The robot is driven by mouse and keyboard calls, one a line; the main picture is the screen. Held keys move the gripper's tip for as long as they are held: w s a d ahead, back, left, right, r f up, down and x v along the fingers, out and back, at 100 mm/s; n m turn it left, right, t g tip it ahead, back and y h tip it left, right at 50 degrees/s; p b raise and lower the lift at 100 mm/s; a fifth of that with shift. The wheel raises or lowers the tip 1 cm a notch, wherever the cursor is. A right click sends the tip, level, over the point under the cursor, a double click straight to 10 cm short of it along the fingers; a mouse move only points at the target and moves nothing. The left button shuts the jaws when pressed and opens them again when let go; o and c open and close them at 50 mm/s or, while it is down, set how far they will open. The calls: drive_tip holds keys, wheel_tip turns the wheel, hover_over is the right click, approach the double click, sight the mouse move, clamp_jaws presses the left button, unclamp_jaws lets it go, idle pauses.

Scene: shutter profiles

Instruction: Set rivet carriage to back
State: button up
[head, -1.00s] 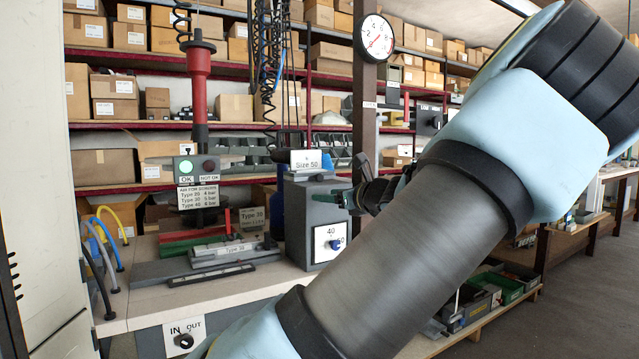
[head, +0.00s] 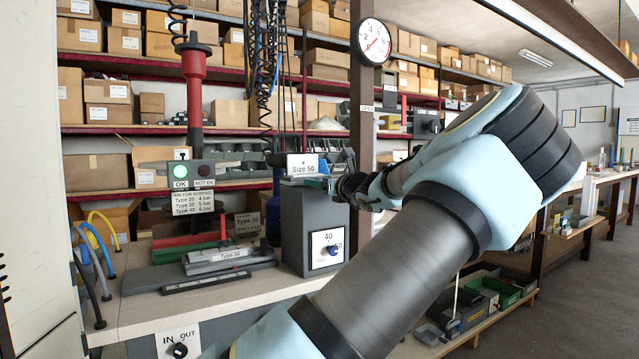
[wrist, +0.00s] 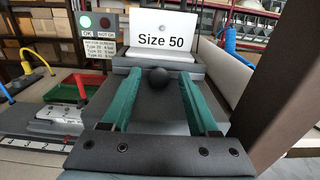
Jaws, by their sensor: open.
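A grey box (head: 312,225) with a 40/50 selector knob (head: 331,250) on its front stands on the bench. A white "Size 50" sign (head: 302,165) stands at its top; the sign also shows in the wrist view (wrist: 162,39). A black ball knob (wrist: 157,76) sits over the grey top in front of this sign; I cannot tell for sure that it belongs to the rivet carriage. My gripper (wrist: 158,72) is open, its green fingers on either side of the ball, with gaps visible. In the head view the fingers are small and partly hidden.
A red-handled tool (head: 193,75) hangs above the OK/NOT OK panel (head: 192,173). A brown post (head: 362,120) with a gauge stands close right of the box. An IN/OUT switch (head: 180,349) is at the bench front.

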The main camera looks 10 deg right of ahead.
drive_tip(key=shift+w+a, duration=0.1)
drive_tip(key=shift+w, duration=0.05)
clamp_jaws()
idle(0.4)
idle(1.0)
